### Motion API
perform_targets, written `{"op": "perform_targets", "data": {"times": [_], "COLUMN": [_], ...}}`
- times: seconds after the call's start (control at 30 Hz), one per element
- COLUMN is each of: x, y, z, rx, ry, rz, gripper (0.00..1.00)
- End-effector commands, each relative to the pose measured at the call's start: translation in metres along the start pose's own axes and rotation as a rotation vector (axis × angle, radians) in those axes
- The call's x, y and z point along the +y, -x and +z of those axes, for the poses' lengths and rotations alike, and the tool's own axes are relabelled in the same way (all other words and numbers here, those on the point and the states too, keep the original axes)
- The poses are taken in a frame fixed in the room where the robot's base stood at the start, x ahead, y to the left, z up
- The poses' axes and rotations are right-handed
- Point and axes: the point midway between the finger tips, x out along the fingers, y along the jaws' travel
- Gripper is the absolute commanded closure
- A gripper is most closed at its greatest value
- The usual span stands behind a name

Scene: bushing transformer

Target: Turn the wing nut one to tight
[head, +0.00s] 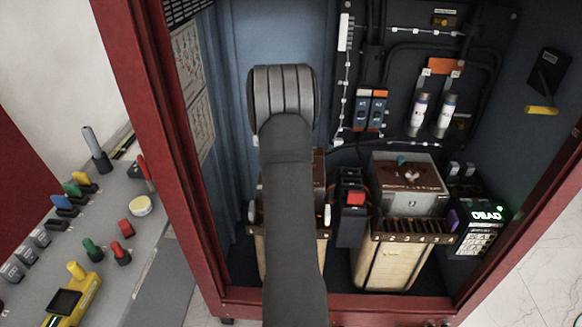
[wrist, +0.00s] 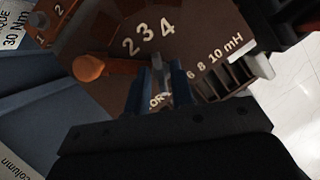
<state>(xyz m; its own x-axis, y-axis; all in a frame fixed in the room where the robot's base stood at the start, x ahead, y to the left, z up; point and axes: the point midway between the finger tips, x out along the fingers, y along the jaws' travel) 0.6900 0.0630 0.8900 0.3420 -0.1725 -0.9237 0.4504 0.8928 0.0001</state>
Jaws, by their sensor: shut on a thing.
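In the wrist view my gripper (wrist: 157,80) has its two blue-grey fingers close together over a brown dial plate (wrist: 185,28). They are shut on a small grey metal piece (wrist: 158,68), which looks like the wing nut; the fingers cover most of it. The plate has white numbers 2, 3, 4 above and 6, 8, 10 mH at the right. In the head view my arm hides my gripper and most of the left transformer (head: 257,258). I cannot tell how tight the nut is.
An orange knob (wrist: 85,68) is left of my fingers, and a white lever (wrist: 262,65) right. In the head view a right transformer (head: 395,262) stands beside a black unit with a red block (head: 355,198). A meter (head: 485,215) reads DEAD. Red cabinet walls (head: 165,130) enclose the space.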

Motion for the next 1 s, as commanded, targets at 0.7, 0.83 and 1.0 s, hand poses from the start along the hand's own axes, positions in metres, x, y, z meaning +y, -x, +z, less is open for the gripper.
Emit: {"op": "perform_targets", "data": {"times": [0.7, 0.83, 1.0], "x": [0.0045, 0.0049, 0.0055], "y": [-0.0009, -0.0012, -0.0012], "z": [0.0008, 0.0013, 0.0021], "rx": [0.001, 0.001, 0.000], "ry": [-0.612, -0.719, -0.842], "rz": [-0.255, -0.299, -0.349], "gripper": [1.00, 1.00, 1.00]}}
